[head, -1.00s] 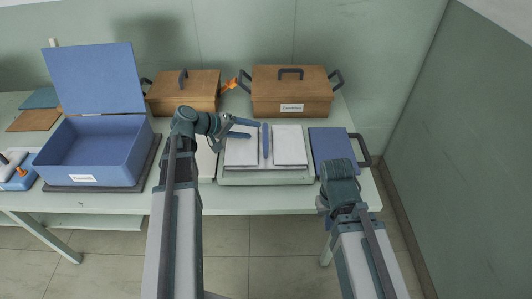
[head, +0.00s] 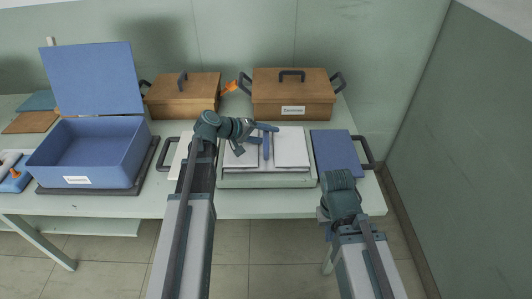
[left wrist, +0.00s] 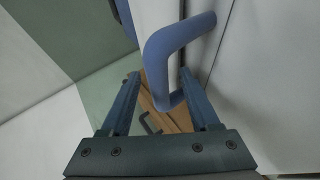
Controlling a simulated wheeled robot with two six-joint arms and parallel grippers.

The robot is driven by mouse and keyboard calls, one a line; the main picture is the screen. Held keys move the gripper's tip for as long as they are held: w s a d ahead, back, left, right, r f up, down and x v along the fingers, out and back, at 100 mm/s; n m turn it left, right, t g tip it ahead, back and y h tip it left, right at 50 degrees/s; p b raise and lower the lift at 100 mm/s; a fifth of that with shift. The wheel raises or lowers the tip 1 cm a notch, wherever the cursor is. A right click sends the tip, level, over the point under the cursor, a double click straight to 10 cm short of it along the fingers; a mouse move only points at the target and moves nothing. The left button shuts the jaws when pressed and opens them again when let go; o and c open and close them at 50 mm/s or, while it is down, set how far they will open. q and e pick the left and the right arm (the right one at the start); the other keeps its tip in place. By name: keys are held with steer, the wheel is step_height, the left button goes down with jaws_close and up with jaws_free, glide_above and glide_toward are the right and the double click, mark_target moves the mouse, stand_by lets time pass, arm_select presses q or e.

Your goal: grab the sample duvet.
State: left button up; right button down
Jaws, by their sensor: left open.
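I cannot make out a thing that is clearly the sample duvet. Two flat white pads (head: 291,147) lie side by side on a pale green tray (head: 266,181). A blue D-shaped handle (head: 266,148) stands between them. My left gripper (head: 262,137) is over the tray at this handle, with its jaws open. In the left wrist view the blue handle (left wrist: 190,34) reaches down between the two open fingers (left wrist: 159,77), not visibly clamped. My right arm's wrist (head: 340,190) is in front of the tray's right side; its fingers are hidden.
An open blue box (head: 90,165) stands at left, lid raised. Two closed wooden boxes (head: 183,105) (head: 293,108) with dark handles stand behind. A blue panel (head: 335,150) with a dark handle lies right of the tray. A wall bounds the right side.

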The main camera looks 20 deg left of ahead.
arm_select(q)
steer(key=shift+r, duration=0.1)
jaws_close()
steer(key=shift+s, duration=0.1)
stand_by(1.1)
